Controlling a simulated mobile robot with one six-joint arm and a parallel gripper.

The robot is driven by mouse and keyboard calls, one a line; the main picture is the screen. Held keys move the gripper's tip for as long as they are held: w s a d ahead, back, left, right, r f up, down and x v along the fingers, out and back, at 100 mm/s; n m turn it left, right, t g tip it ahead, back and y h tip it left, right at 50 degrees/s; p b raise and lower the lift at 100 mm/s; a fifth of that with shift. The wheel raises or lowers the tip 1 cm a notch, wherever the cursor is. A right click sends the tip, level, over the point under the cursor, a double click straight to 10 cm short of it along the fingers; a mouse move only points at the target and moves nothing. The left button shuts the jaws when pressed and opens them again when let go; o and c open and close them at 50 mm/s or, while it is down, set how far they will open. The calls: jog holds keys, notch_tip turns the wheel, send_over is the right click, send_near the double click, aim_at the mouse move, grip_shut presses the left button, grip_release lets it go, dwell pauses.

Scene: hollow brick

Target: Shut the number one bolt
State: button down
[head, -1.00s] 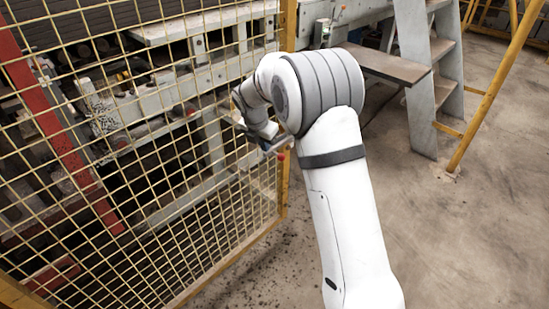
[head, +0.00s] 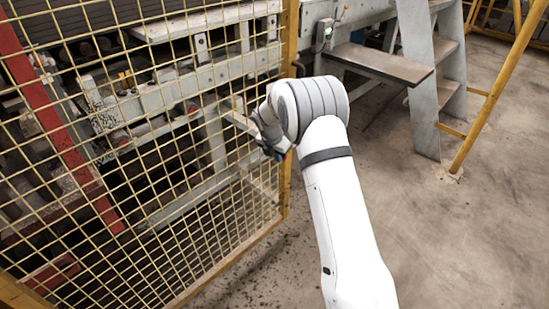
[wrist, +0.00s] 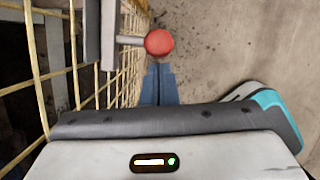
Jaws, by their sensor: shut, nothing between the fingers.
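A bolt with a red ball knob (wrist: 159,42) shows in the wrist view. Its short grey stem runs left to a grey bar along the yellow mesh fence. No number is readable on it. My gripper (wrist: 160,68) has its blue fingers together and empty. The fingertips appear just below the knob in that picture; whether they touch it I cannot tell. In the head view my gripper (head: 279,154) is beside the fence post, partly behind my wrist, and the knob is not clearly visible there.
The yellow mesh fence (head: 215,240) fills the left, with machinery behind it. A yellow post (head: 287,190) stands close to my gripper. A grey stair (head: 418,80) and a yellow rail (head: 490,105) are at upper right. The concrete floor (head: 440,240) at right is clear.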

jog(key=shift+d, duration=0.1)
jog(key=w+d+p, duration=0.3)
jog(key=shift+d+r, duration=0.15)
jog(key=shift+r, duration=0.1)
jog(key=shift+w+d+f, duration=0.15)
jog(key=shift+w+d, duration=0.1)
jog(key=shift+d, duration=0.05)
